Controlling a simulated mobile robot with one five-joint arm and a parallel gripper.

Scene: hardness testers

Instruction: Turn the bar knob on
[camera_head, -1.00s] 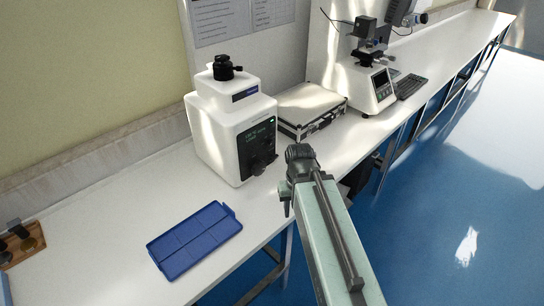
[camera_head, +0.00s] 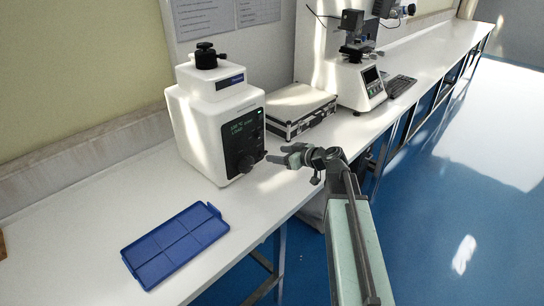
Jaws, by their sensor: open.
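A white tester (camera_head: 214,122) stands on the bench at left centre, with a black control panel (camera_head: 243,142) on its right-hand face. The panel carries a small lit display and dark knobs (camera_head: 245,162) low down; which of these is the bar knob, and how it is turned, is too small to tell. My gripper (camera_head: 275,158) reaches in from the right, over the bench edge. Its jaws are open and empty and point left towards the lower part of the panel. They look close to the knobs, but I cannot tell whether they touch.
A blue compartment tray (camera_head: 175,246) lies on the bench in front of the tester. A silver-edged case (camera_head: 301,112) lies behind my gripper.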

